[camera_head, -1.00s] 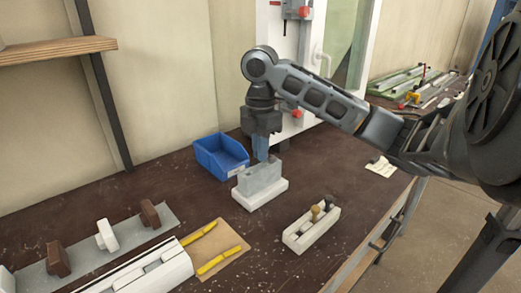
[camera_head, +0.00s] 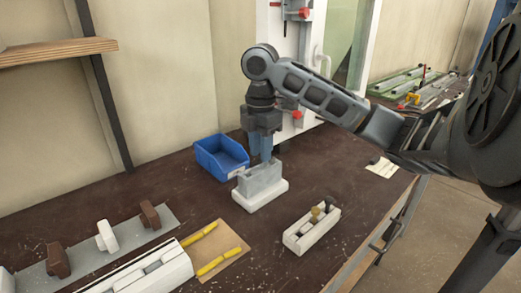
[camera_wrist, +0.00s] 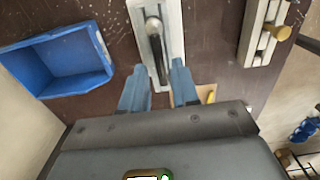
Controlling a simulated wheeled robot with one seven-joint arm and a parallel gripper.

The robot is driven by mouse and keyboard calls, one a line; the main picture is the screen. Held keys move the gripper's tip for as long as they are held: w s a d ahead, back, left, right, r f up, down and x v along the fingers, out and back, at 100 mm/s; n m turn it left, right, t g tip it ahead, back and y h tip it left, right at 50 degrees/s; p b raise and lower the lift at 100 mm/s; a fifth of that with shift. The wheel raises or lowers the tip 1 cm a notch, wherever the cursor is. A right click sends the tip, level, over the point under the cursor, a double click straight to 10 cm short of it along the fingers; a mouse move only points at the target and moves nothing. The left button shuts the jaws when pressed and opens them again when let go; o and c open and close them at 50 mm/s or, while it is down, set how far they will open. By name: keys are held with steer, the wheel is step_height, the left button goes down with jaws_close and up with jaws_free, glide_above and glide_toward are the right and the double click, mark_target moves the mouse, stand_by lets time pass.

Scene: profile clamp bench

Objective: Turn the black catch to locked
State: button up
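A white block (camera_head: 296,241) on the bench carries a tan knob (camera_head: 315,214) and a black catch knob (camera_head: 328,202). In the wrist view that block's rail (camera_wrist: 256,40) is at the upper right with the tan knob (camera_wrist: 281,33); the black knob is not clear there. My gripper (camera_head: 261,156) is over a separate grey block (camera_head: 262,181) on a white base, left of the catches. In the wrist view my gripper (camera_wrist: 160,82) is open, its blue fingers apart on either side of a dark lever (camera_wrist: 158,50) with a rounded metal end. Contact cannot be told.
A blue bin (camera_head: 222,154) stands just behind and left of the grey block. A plate (camera_head: 100,256) with brown and white knobs, a white rail (camera_head: 160,271) and yellow tools (camera_head: 217,262) lie at the front left. Bare bench surrounds the catch block.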

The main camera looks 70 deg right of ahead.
step_height(320, 180, up, 7)
steer(key=shift+r, duration=0.1)
steer(key=shift+s, duration=0.1)
stand_by(0.7)
